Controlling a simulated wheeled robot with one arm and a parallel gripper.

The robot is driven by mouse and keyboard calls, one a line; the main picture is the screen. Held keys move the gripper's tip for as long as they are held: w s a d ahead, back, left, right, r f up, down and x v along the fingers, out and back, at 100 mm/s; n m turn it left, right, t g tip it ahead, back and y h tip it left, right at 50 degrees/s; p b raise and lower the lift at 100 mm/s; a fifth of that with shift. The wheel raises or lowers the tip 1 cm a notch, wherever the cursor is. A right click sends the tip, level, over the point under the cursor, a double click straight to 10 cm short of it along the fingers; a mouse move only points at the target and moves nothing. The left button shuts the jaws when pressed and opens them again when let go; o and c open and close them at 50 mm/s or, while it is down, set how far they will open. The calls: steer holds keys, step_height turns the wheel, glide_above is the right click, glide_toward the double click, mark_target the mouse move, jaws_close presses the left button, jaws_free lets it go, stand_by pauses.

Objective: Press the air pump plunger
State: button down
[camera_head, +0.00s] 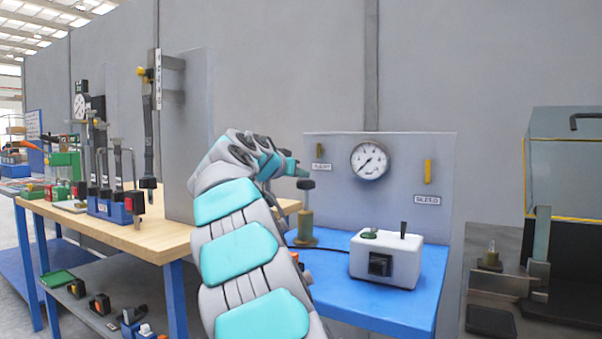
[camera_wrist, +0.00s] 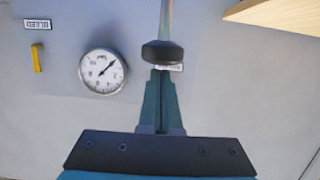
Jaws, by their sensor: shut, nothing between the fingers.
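The air pump (camera_head: 305,228) stands upright on the blue bench, with an olive-brown body. Its black plunger knob (camera_head: 306,184) sits on top of a thin rod, which stands up out of the body. My gripper (camera_head: 303,171) is shut and empty, its tips right at or just above the knob. In the wrist view, which looks upside down, the knob (camera_wrist: 163,54) and metal rod show beyond the teal fingertips of my gripper (camera_wrist: 161,76).
A grey panel (camera_head: 430,150) behind holds a round gauge (camera_head: 369,160), a yellow handle (camera_head: 428,172) and labels. A white control box (camera_head: 386,257) with a black switch stands right of the pump on the blue bench (camera_head: 390,310). A wooden table (camera_head: 150,237) is at left.

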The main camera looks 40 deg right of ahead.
step_height(320, 180, down, 6)
steer(key=b, duration=0.6)
